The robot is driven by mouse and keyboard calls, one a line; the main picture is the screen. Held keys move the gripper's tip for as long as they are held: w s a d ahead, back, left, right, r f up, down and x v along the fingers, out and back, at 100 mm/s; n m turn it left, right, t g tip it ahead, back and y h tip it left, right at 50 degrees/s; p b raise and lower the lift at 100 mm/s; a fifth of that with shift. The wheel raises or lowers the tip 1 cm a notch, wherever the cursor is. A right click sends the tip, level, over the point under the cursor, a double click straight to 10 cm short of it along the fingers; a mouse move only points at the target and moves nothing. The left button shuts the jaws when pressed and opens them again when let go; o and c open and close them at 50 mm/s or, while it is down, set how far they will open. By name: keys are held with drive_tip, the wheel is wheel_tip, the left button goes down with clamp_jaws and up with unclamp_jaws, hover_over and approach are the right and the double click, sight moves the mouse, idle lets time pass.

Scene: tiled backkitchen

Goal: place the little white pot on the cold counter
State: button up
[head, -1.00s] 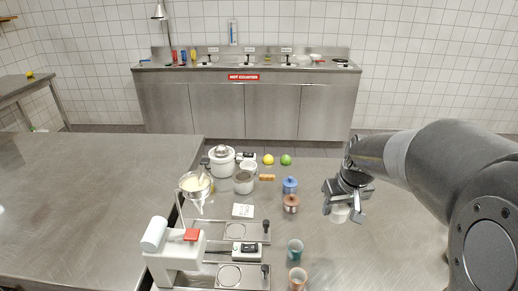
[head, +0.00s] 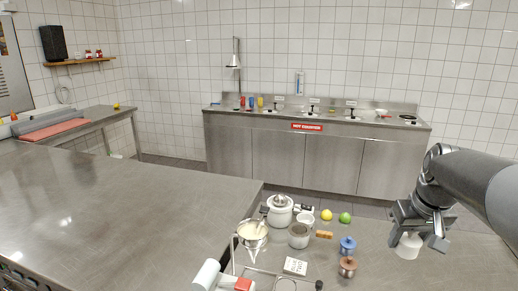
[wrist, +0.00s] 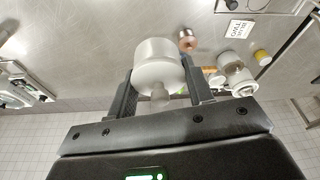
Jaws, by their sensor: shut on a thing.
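My gripper (head: 420,228) is shut on the little white pot (head: 408,247), at the right of the head view and above the steel worktop. In the wrist view the pot (wrist: 157,66) sits between the two fingers (wrist: 160,92), its knob towards the camera. No counter in view carries a readable "cold" label. The counter at the back has a red sign (head: 307,127) reading hot counter. Another counter (head: 85,122) stands along the left wall with a reddish board on it.
A large bare steel table (head: 120,215) fills the left front. The worktop near me holds a white cooker (head: 280,212), a steel pot (head: 299,236), a blue jar (head: 347,245), a copper-coloured jar (head: 347,266), a yellow fruit (head: 326,214) and a green fruit (head: 345,217).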

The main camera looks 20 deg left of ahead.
drive_tip(key=w+a+n, duration=0.1)
drive_tip(key=a+n, duration=0.2)
drive_tip(key=a, duration=0.9)
drive_tip(key=w+a+n+g+y, duration=0.1)
drive_tip(key=a+n, duration=0.2)
drive_tip(key=a, duration=0.9)
drive_tip(key=w+a+n+y, duration=0.1)
drive_tip(key=w+a+n, duration=0.1)
drive_tip(key=a, duration=1.1)
drive_tip(key=shift+a+r+n, duration=0.1)
drive_tip(key=shift+r+n, duration=0.25)
drive_tip(key=shift+n, duration=0.45)
drive_tip(key=s+a+n+g, duration=0.1)
drive_tip(key=s+a+n, duration=0.35)
drive_tip(key=a, duration=0.95)
drive_tip(key=m, duration=0.1)
hover_over(160, 279)
drive_tip(key=shift+y, duration=0.3)
drive_tip(key=f, duration=1.2)
drive_tip(key=d+f, duration=0.1)
drive_tip(key=f, duration=0.6)
drive_tip(key=shift+f, duration=1.9)
drive_tip(key=shift+f, duration=0.1)
